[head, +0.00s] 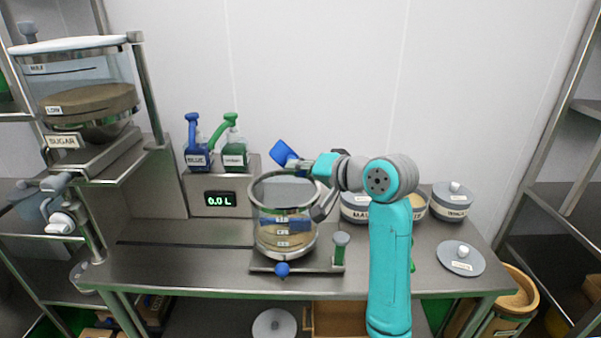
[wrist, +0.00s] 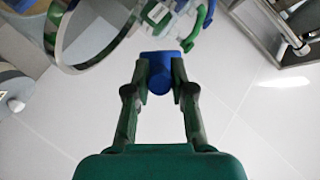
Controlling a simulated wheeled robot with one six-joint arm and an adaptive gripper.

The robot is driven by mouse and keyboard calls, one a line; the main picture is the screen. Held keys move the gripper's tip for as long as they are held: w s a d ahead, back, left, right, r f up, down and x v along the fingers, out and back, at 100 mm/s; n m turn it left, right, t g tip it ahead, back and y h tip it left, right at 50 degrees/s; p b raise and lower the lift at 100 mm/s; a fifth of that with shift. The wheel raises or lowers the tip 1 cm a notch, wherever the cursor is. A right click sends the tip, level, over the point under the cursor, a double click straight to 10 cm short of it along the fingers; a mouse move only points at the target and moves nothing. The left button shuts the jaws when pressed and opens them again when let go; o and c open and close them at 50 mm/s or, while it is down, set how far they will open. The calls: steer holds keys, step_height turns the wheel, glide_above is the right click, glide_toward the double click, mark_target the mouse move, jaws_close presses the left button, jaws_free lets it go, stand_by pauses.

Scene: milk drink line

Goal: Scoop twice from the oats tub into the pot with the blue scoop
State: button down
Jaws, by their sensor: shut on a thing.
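My gripper (head: 305,165) is shut on the blue scoop (head: 284,152), up above the rim of the glass pot (head: 284,248). In the wrist view the fingers pinch a blue part of the scoop (wrist: 160,72). The scoop's head tilts up to the left; its inside is not clear. The pot stands upright on a steel stand, with blue level marks and something beige low inside. An open tub (head: 420,208) with pale contents is partly hidden behind my arm; its label is not readable, so I cannot tell if it is the oats tub.
A lidded tub (head: 354,208) and another lidded tub (head: 452,202) stand at the back right. A loose grey lid (head: 461,258) lies at the right. Blue and green dispensers (head: 197,150) stand behind left, above a 0.0 L display (head: 220,200). A sugar hopper (head: 85,95) rises at left.

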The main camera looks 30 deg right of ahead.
steer(key=shift+a+r+n+g+h, duration=0.1)
steer(key=shift+r+n+g+h, duration=0.2)
steer(key=shift+n+h, duration=0.25)
steer(key=shift+a+r+n+g+h, duration=0.2)
steer(key=shift+r+n+g+h, duration=0.1)
steer(key=shift+r+n+h, duration=0.75)
steer(key=r+n+h, duration=0.1)
steer(key=n+h, duration=0.1)
steer(key=shift+a+r+n+g, duration=0.1)
steer(key=shift+r+n+g, duration=0.05)
steer(key=shift+n+g, duration=0.25)
steer(key=shift+w, duration=0.1)
